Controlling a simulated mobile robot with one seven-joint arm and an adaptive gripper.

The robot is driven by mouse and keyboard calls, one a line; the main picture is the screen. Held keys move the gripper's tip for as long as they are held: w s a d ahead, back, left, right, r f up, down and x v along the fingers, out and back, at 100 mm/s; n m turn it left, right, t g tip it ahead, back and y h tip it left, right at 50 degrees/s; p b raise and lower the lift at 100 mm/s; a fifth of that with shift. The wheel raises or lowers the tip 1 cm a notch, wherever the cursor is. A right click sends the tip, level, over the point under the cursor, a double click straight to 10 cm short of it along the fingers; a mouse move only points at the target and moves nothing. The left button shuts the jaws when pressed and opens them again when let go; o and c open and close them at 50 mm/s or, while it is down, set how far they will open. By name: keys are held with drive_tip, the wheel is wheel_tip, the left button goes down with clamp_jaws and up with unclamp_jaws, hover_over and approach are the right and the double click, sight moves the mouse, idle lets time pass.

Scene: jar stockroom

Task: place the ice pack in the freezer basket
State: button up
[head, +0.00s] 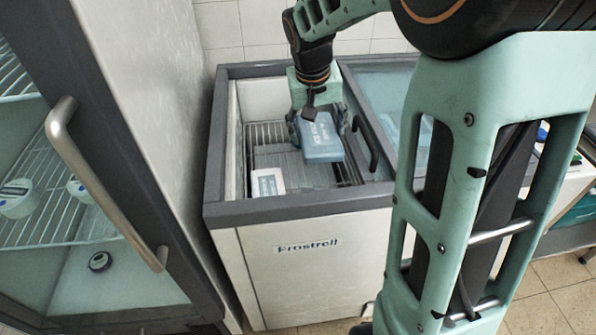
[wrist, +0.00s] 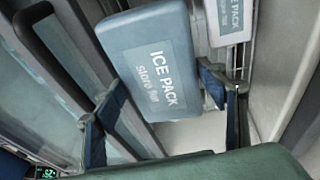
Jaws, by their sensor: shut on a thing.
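The blue ice pack (head: 323,142) is between the fingers of my gripper (head: 318,122), which is shut on it. It hangs tilted over the open half of the chest freezer (head: 310,247). In the wrist view the ice pack (wrist: 150,62) shows its "ICE PACK" lettering, with a finger of my gripper (wrist: 165,108) on each side. The wire freezer basket (head: 262,133) lies below, inside the freezer, partly hidden by the pack and gripper. I cannot tell the height of the pack above it. A second, pale ice pack (head: 267,182) lies low at the basket's front left; it shows in the wrist view (wrist: 229,22).
The freezer's glass lid (head: 383,95) with a dark handle (head: 366,143) covers the right half. A tall glass-door cabinet with a metal handle (head: 95,175) stands close on the left, holding jars (head: 17,198). The basket's back left looks bare.

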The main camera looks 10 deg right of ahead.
sight(312, 160)
wheel_tip(312, 160, down, 18)
drive_tip(key=b, duration=0.4)
drive_tip(key=shift+f+b, duration=0.25)
drive_tip(key=shift+b, duration=0.15)
drive_tip(key=o, duration=1.7)
drive_tip(key=p+v, duration=0.3)
drive_tip(key=v, duration=0.9)
